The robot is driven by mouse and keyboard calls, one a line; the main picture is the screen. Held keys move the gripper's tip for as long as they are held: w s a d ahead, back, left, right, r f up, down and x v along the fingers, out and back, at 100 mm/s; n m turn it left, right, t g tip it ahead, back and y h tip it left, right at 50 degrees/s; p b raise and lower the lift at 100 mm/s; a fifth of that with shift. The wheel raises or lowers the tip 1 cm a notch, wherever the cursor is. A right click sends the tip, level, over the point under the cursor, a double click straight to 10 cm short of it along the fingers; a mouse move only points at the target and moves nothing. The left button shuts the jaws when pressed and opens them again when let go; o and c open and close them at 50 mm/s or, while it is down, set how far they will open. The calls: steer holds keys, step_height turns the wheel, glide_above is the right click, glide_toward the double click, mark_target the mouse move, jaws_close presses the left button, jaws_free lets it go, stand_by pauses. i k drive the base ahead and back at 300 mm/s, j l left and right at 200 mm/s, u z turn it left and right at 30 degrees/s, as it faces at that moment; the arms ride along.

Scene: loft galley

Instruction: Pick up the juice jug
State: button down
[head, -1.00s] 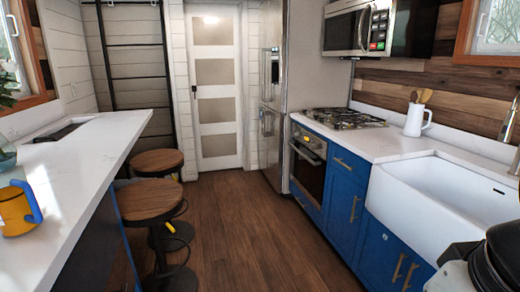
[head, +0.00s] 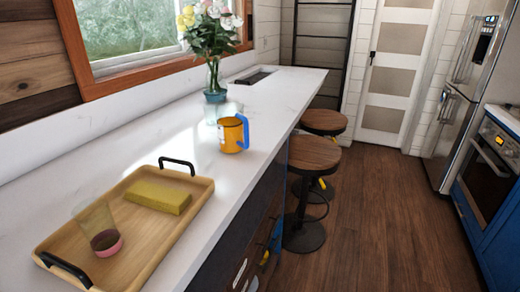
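An orange-yellow jug (head: 231,136) with a blue handle and a small pale label stands upright on the white counter (head: 262,110) at the left; I take it to be the juice jug. Its handle points to the right, toward the counter's aisle-side edge. Nothing holds it. My gripper is not in view.
A wooden tray (head: 160,234) with black handles lies nearer on the counter, holding a yellow block (head: 158,196) and a clear tumbler (head: 98,228). A flower vase (head: 214,82) stands behind the jug, with a clear glass between. Stools (head: 312,155) line the counter; the wooden floor (head: 385,215) to the right is open.

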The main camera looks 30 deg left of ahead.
mark_target(232, 128)
steer(key=u, duration=2)
steer(key=i+l, duration=0.15)
steer(key=l, duration=0.4)
steer(key=i+l, duration=0.1)
steer(key=l, duration=0.45)
steer(key=i+l+u, duration=0.1)
steer(key=l, duration=0.45)
steer(key=i+l, duration=0.15)
steer(key=l, duration=0.4)
steer(key=i+l, duration=0.1)
steer(key=l, duration=0.45)
steer(key=i+l+u, duration=0.1)
steer(key=l, duration=0.45)
